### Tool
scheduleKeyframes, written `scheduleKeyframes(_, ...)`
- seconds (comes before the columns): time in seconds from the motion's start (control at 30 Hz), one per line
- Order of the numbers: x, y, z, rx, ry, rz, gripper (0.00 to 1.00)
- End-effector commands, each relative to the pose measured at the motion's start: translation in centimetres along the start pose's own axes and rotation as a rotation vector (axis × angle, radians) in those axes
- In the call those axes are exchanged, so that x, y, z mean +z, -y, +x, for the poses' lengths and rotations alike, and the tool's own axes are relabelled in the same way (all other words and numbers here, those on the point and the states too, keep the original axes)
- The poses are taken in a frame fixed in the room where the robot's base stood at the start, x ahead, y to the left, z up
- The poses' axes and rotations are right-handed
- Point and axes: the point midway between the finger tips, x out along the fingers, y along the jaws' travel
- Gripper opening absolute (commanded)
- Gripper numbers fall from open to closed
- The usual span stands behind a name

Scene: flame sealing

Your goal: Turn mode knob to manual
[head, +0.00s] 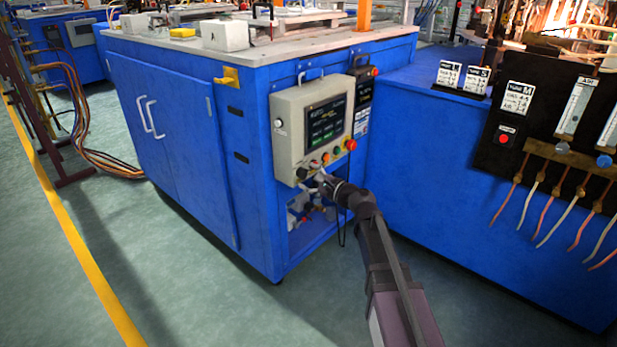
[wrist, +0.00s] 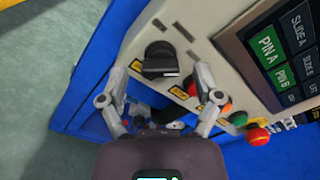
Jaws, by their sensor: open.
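The mode knob appears to be the black rotary knob (wrist: 161,60) at the panel's lower left corner, with small yellow labels beside it. Their text is too small to read. It also shows small in the head view (head: 302,172). It sits on the beige control panel (head: 288,108). My gripper (wrist: 160,98) is open, its two fingers spread either side of the knob's line in the wrist view, with the knob just beyond the fingertips. No contact is visible. In the head view my gripper (head: 321,178) is at the panel's lower edge.
Beside the knob sit a red button (wrist: 193,88), an orange one (wrist: 221,107), a green one (wrist: 239,118) and a red mushroom button (wrist: 258,136). The panel's screen (head: 325,121) is above. An open bay with fittings lies below in the blue cabinet (head: 170,115).

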Motion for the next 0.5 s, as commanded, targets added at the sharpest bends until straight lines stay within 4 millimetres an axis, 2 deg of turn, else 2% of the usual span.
scheduleKeyframes(0.3, 0.01, -0.01, 0.15, 0.000, 0.000, 0.000, 0.83)
scheduleKeyframes(0.37, 0.01, -0.01, 0.15, 0.000, 0.000, 0.000, 0.68)
scheduleKeyframes(0.5, 0.01, -0.01, 0.15, 0.000, 0.000, 0.000, 0.26)
